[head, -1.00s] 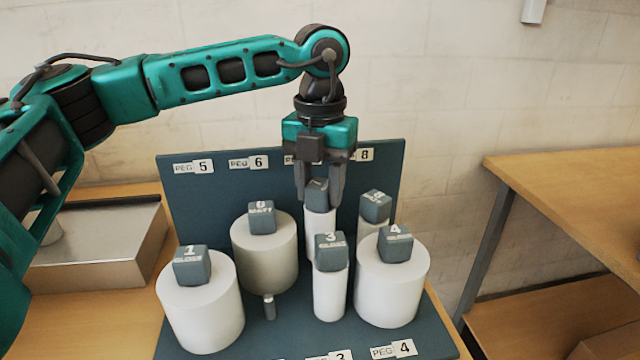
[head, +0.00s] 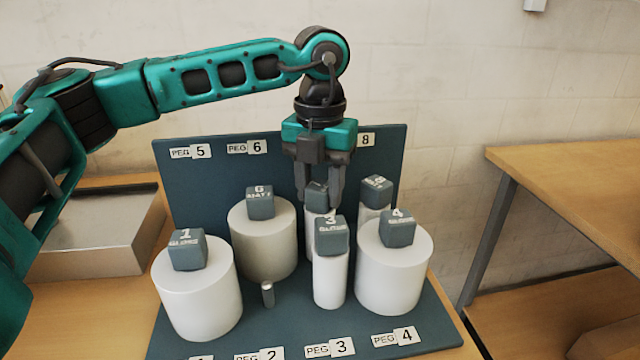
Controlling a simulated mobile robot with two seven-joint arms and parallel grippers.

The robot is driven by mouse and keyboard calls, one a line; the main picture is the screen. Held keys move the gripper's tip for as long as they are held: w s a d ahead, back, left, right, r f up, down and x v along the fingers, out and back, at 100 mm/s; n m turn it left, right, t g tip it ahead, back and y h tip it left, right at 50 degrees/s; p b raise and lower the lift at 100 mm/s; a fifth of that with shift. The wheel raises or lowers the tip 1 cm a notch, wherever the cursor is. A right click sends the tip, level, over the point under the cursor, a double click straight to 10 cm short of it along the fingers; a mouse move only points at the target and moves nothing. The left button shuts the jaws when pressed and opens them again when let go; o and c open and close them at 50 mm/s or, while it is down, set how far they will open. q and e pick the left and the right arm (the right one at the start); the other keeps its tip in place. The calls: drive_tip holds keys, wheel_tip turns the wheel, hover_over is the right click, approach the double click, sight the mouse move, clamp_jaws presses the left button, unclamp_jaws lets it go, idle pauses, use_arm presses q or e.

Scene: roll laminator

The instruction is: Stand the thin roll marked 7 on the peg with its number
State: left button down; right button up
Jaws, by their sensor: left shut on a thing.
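My left gripper (head: 319,200) is shut on the dark cube cap of a thin white roll (head: 315,229) in the back row of the peg board, third from the left. The number on this roll is not readable. Its lower end is hidden behind the thin roll marked 3 (head: 330,275), so I cannot tell whether it sits on a peg. The label at this position is hidden behind my gripper, between the peg 6 label (head: 248,147) and the peg 8 label (head: 366,139). My right gripper is not in view.
Wide rolls marked 1 (head: 198,303), 6 (head: 262,245) and 4 (head: 394,275) stand on the board (head: 215,185). A thinner roll (head: 373,221) stands at back right. A bare peg (head: 267,294) is at front. A grey box (head: 95,245) lies left.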

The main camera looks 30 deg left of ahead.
use_arm(q)
drive_tip(key=c, duration=0.5)
unclamp_jaws()
drive_tip(key=shift+r, duration=0.1)
drive_tip(key=shift+r+p, duration=2.9)
drive_tip(key=shift+r, duration=1.05)
